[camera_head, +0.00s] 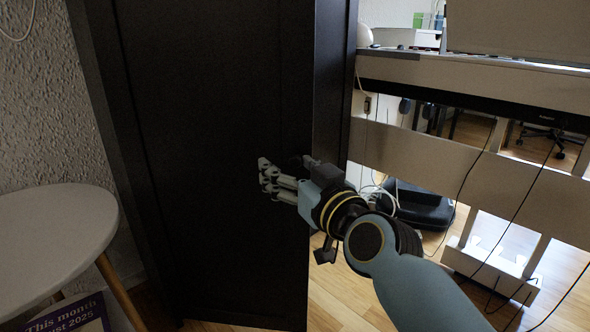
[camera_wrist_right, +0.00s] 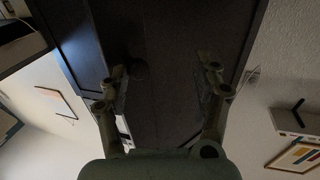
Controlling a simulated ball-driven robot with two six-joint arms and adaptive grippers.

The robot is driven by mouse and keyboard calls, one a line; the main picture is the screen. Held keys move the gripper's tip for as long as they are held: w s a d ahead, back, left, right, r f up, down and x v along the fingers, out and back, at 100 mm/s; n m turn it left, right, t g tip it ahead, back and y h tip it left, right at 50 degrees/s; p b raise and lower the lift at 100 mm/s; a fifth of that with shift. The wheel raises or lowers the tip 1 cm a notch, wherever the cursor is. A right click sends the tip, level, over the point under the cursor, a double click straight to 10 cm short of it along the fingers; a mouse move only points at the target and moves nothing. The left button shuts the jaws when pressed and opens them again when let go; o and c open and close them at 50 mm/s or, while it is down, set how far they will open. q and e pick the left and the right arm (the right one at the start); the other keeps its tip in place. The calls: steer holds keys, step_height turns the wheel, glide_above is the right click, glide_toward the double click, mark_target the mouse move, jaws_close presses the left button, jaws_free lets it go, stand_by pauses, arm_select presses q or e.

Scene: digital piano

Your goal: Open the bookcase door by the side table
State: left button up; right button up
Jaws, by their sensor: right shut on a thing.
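The dark bookcase (camera_head: 335,80) stands tall in the middle of the head view. Its black door (camera_head: 215,90) fills the area left of centre. The white round side table (camera_head: 50,235) is at the left, beside the bookcase. My right gripper (camera_head: 278,178) is at the door's right part, at about mid-height in view, and is shut on part of the door. A small dark round knob (camera_wrist_right: 138,70) shows near the left finger in the right wrist view. Dim light hides the exact contact. My left gripper is not in view.
A purple printed booklet or box (camera_head: 75,315) is below the side table at lower left. A dark bag or case (camera_head: 415,205) lies on the wooden floor behind my right arm.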

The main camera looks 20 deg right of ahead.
stand_by(0.5)
steer(key=shift+s, duration=0.15)
steer(key=s+d, duration=0.1)
steer(key=s, duration=1)
steer(key=shift+s, duration=0.4)
steer(key=shift+d, duration=0.1)
